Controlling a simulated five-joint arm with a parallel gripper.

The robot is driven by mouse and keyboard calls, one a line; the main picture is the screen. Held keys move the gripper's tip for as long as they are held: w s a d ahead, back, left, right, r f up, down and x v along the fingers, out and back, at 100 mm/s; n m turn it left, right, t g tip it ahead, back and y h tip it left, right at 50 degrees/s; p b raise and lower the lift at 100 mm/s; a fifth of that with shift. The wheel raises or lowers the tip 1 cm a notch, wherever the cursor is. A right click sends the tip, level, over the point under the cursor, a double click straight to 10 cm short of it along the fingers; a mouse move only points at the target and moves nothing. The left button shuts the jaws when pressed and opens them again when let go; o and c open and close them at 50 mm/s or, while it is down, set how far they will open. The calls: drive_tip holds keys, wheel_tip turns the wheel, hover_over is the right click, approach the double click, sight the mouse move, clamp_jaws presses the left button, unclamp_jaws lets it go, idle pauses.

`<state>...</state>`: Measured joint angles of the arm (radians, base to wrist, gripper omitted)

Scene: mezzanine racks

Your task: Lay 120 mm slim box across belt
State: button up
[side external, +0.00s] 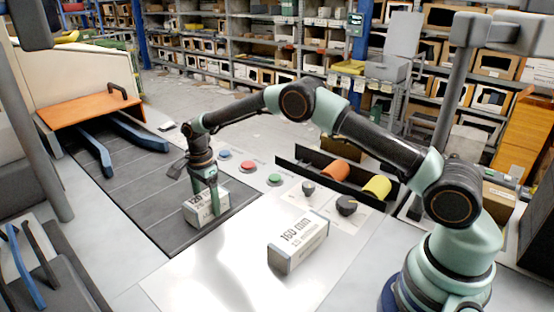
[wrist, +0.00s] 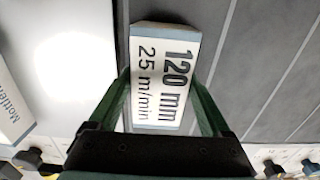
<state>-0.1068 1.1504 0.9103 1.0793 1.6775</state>
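The 120 mm slim box (side external: 192,213) is a small pale box with grey-blue ends, at the near end of the dark belt (side external: 115,190). My gripper (side external: 208,208) points down over it. In the wrist view, the box (wrist: 163,75) lies between my two green fingers (wrist: 160,85), which appear to press against its sides, its "120 mm 25 m/min" label facing the camera. Its long side runs roughly along the belt's cross seams, at a slight angle. The box is at or just above the belt; I cannot tell whether it touches.
A 160 mm box (side external: 298,243) stands on the bright panel right of the belt. Red, green and blue buttons and dark knobs (side external: 346,204) sit behind it, with a black tray (side external: 325,172) of orange and yellow rolls. Blue guide rails (side external: 136,133) flank the belt's far end.

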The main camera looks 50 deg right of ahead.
drive_tip(key=shift+o, duration=0.5)
wheel_tip(320, 180, up, 12)
idle(0.3)
drive_tip(key=shift+r, duration=0.1)
